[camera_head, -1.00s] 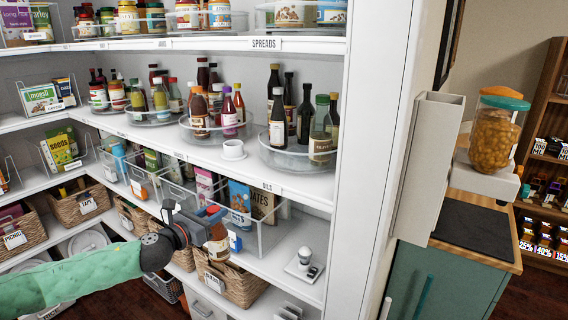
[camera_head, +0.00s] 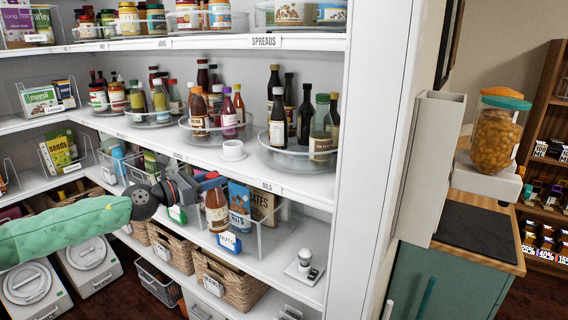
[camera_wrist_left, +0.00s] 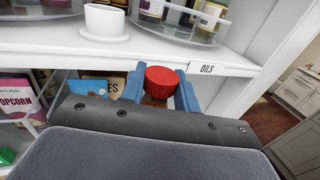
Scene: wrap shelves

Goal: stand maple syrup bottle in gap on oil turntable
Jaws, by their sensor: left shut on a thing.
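My left gripper (camera_head: 208,182) is shut on the maple syrup bottle (camera_head: 217,212), a brown bottle with a pale label. It hangs upright below the front edge of the oils shelf. In the left wrist view its red cap (camera_wrist_left: 162,78) shows between the blue fingers; the body is mostly hidden. The oil turntable (camera_head: 293,158) stands on the shelf above and to the right, behind the OILS label. It carries several dark bottles along its back and right, with bare floor showing at its front left. My right gripper is not in view.
A small white cup (camera_head: 233,150) stands on the shelf left of the turntable. Another turntable (camera_head: 205,134) with sauces is farther left. The shelf edge (camera_head: 250,180) lies above the bottle. A white shelf post (camera_head: 365,180) bounds the right side.

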